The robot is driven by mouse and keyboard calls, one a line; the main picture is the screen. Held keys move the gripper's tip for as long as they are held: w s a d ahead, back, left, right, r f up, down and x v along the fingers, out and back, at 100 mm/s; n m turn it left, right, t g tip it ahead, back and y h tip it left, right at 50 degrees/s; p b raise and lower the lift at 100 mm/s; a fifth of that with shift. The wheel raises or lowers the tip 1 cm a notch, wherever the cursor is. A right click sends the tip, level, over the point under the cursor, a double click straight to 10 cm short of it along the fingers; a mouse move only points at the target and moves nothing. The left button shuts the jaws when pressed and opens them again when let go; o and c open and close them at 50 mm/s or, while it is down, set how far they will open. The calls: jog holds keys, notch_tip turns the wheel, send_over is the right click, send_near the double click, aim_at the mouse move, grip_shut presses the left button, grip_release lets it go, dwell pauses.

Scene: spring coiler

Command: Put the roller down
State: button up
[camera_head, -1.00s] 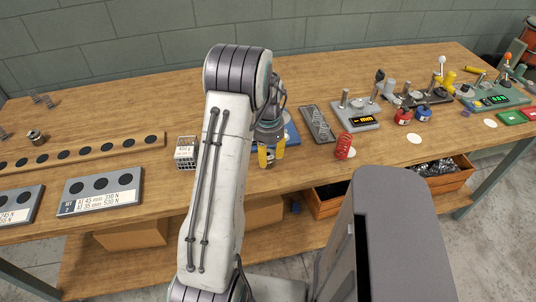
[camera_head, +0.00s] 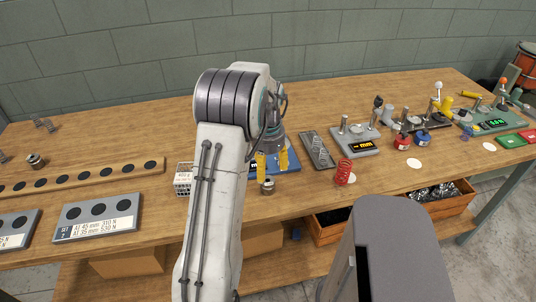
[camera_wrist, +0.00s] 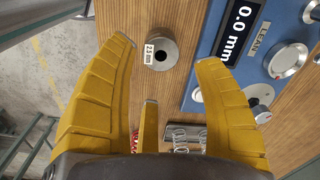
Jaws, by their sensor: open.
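The roller (camera_head: 268,186) is a small grey metal cylinder standing on the wooden bench near its front edge. In the wrist view the roller (camera_wrist: 161,53) shows its round end with a dark centre hole and a "2.5 mm" label. My gripper (camera_head: 272,163) has yellow fingers, spread apart and empty, just above and behind the roller in the head view. In the wrist view my gripper (camera_wrist: 167,52) has its fingertips on either side of the roller, with visible gaps and no contact.
A blue gauge (camera_wrist: 235,70) reading "0.0 mm" lies close to the roller. A wire basket (camera_head: 183,180) stands to the left, partly behind my arm. A red spring (camera_head: 343,172) and a grey tray with a spring (camera_head: 318,150) are to the right.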

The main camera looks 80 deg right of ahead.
notch_tip(320, 180, up, 6)
jog(key=b, duration=0.2)
jog(key=w+a+r+n, duration=0.2)
jog(key=w+a+n, duration=0.15)
jog(key=w, duration=0.45)
jog(key=w+a+r+n, duration=0.25)
jog(key=w+a, duration=0.25)
jog(key=w, duration=0.3)
jog(key=w+a+r+n+t+h, duration=0.1)
jog(key=w+a+n, duration=0.65)
jog(key=a, duration=0.45)
jog(key=s+a+f+n+t, duration=0.1)
jog(key=a+n, duration=0.5)
jog(key=a, duration=0.6)
jog(key=s+a+f+n+t+y, duration=0.1)
jog(key=s+a+f+n, duration=0.1)
jog(key=a+n, duration=0.5)
jog(key=a, duration=0.6)
jog(key=shift+t, duration=0.3)
jog(key=shift+f+n, duration=0.1)
jog(key=shift+n, duration=0.15)
jog(key=shift+c, duration=0.3)
